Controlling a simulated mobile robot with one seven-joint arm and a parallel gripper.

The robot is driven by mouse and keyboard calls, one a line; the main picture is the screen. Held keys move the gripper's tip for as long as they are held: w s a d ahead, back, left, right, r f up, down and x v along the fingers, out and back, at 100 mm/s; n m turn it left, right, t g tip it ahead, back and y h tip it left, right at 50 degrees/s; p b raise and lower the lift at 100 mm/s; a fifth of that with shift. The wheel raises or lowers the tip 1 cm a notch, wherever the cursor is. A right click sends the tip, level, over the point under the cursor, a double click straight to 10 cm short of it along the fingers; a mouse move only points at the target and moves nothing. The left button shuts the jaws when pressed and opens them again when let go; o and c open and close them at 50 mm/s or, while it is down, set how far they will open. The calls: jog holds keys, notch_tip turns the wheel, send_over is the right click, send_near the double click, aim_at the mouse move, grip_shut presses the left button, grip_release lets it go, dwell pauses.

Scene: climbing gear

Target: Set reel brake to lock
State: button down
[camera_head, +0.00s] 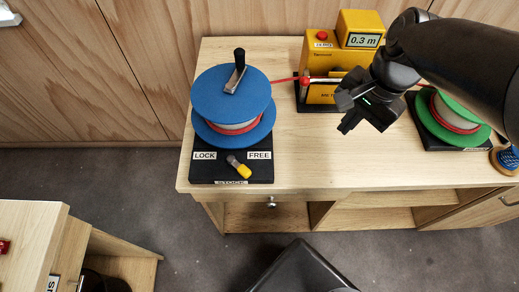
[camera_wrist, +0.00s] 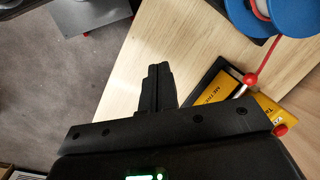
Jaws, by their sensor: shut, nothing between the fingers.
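The blue stock reel (camera_head: 234,98) stands on a black base (camera_head: 205,171) at the table's left. On the base's front, the brake lever (camera_head: 241,168) has a yellow tip that points down and right, on the side of the FREE label (camera_head: 259,155). The LOCK label (camera_head: 204,155) is to its left. My gripper (camera_head: 348,124) is shut and empty, above the table to the right of the reel and apart from it. Its closed fingers (camera_wrist: 157,82) show in the wrist view, with part of the blue reel (camera_wrist: 252,18) at top right. The lever is not visible there.
A yellow measuring machine (camera_head: 325,62) reading 0.3 m stands at the back, with a red cord (camera_head: 286,79) running to the blue reel. A green reel (camera_head: 455,120) is at the right, partly behind my arm. The table's (camera_head: 320,165) front middle is clear.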

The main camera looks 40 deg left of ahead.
aim_at(239, 166)
jog(key=s+a+f+g+h, duration=0.1)
jog(key=s+a+f+g, duration=0.2)
jog(key=s+a, duration=0.6)
jog(key=a+f, duration=0.2)
jog(key=a, duration=0.2)
jog(key=shift+s+f+h, duration=0.2)
jog(key=shift+h, duration=0.2)
jog(key=shift+a, duration=0.1)
jog(key=x, duration=1)
